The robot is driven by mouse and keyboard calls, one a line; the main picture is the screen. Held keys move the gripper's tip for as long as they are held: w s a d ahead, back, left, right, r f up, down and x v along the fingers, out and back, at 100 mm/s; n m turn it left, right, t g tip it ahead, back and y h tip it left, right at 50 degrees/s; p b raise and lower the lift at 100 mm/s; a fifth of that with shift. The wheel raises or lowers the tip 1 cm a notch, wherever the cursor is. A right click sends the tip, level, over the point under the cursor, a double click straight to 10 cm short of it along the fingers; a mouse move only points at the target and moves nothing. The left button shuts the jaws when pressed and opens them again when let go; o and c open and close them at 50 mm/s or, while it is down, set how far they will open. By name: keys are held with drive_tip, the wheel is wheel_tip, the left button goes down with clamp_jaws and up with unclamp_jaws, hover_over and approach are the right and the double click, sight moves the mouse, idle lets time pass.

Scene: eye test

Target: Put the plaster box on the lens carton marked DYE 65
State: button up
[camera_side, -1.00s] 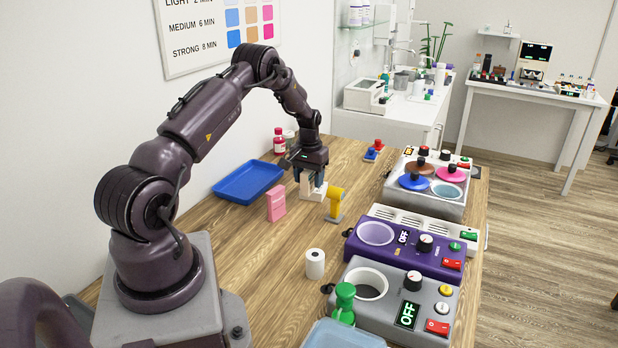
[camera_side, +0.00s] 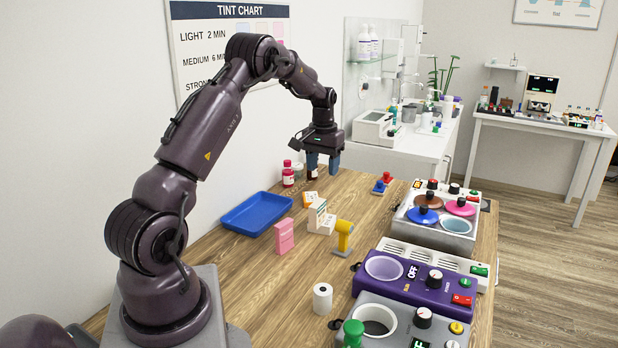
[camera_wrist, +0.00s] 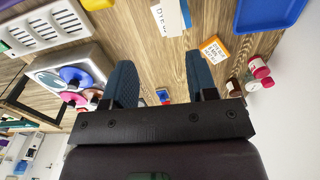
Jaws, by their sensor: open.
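The low white lens carton (camera_side: 327,226) lies on the wooden table; its face, lettered DYE with the number partly cut off, shows at the top of the wrist view (camera_wrist: 160,20). A small upright white box with a greenish band (camera_side: 317,212), seemingly the plaster box, stands at its left end. A blue-green face (camera_wrist: 186,13) beside the lettering is probably this box. Whether the box rests on the carton or beside it I cannot tell. My gripper (camera_side: 323,162) is open and empty, above and behind them; its spread fingers also show in the wrist view (camera_wrist: 159,68).
An orange and white box (camera_side: 310,198) lies just behind. A blue tray (camera_side: 256,214) and pink box (camera_side: 284,236) are to the left, red bottles (camera_side: 288,174) behind. A yellow item (camera_side: 344,236) stands close right; dye baths (camera_side: 440,215) line the right edge.

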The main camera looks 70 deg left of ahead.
drive_tip(key=s+d+r+m+t, duration=0.1)
drive_tip(key=d+r+m, duration=0.1)
drive_tip(key=d+r, duration=0.75)
drive_tip(key=s+d+r+m+t, duration=0.15)
drive_tip(key=d+r, duration=0.45)
drive_tip(key=d, duration=0.6)
drive_tip(key=s+d+m+t, duration=0.3)
drive_tip(key=s+d+m, duration=0.2)
drive_tip(key=s+d, duration=0.9)
drive_tip(key=shift+d, duration=0.45)
drive_tip(key=shift+o, duration=0.5)
drive_tip(key=shift+r, duration=0.1)
